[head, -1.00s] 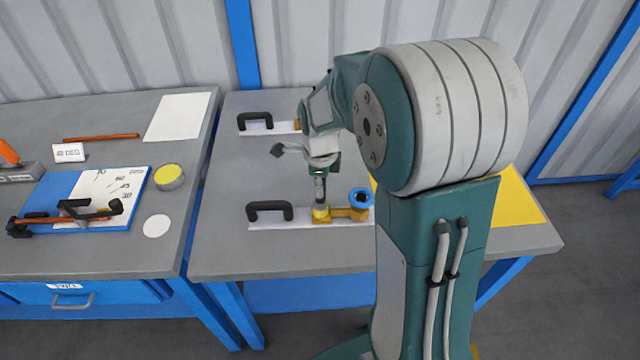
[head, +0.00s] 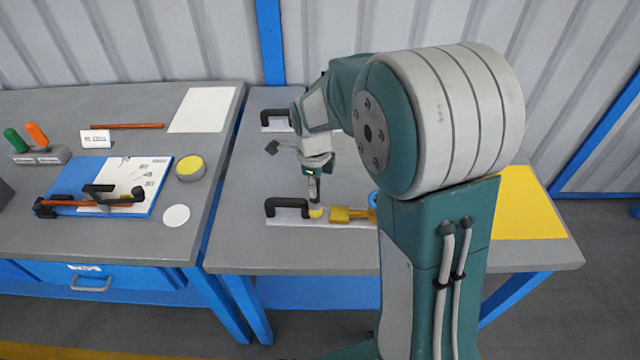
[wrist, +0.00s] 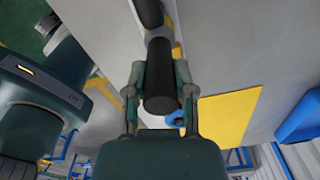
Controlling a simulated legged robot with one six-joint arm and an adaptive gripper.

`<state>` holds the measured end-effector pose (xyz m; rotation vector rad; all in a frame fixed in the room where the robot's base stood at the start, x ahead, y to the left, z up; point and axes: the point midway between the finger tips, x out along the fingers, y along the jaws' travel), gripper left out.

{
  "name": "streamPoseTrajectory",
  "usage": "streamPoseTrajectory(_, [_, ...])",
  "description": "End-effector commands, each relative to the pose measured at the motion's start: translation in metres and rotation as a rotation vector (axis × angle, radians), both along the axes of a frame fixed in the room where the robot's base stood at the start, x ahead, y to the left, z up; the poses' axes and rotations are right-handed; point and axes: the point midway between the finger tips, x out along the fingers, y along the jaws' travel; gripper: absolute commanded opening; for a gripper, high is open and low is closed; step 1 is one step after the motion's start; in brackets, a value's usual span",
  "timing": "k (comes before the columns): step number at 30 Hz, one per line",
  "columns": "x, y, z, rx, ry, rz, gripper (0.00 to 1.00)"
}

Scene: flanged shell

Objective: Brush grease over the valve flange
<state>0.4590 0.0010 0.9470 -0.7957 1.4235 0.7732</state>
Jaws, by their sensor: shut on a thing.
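The valve lies on a white plate (head: 285,218) with a black handle on the right bench. Its yellow flanged body (head: 341,213) shows, and its blue handwheel (head: 373,199) is partly hidden behind my arm. My gripper (head: 314,170) points down and is shut on the brush (head: 314,189), held upright. The brush's yellow tip (head: 317,212) is low over the plate, just left of the yellow body; I cannot tell whether it touches. In the wrist view, my gripper's fingers (wrist: 160,77) clasp the dark brush handle (wrist: 160,104). The handwheel (wrist: 176,118) shows partly behind it.
A round tin with yellow contents (head: 190,167) and a white disc (head: 176,215) are on the left bench, beside a blue board (head: 167,172). A second black-handled plate (head: 279,127) lies farther back. A yellow sheet (head: 525,205) lies to the right.

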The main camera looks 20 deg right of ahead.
Motion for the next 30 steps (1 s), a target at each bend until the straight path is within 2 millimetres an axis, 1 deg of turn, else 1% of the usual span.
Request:
streamPoseTrajectory(5, [0.0, 0.0, 0.002, -0.001, -0.001, -0.001, 0.0])
streamPoseTrajectory(24, [0.0, -0.001, 0.055, 0.0, -0.001, -0.001, 0.0])
streamPoseTrajectory(27, [0.0, -0.001, 0.06, 0.0, -0.002, -0.001, 0.0])
streamPoseTrajectory(30, [0.0, 0.0, 0.061, 0.0, -0.001, 0.0, 0.0])
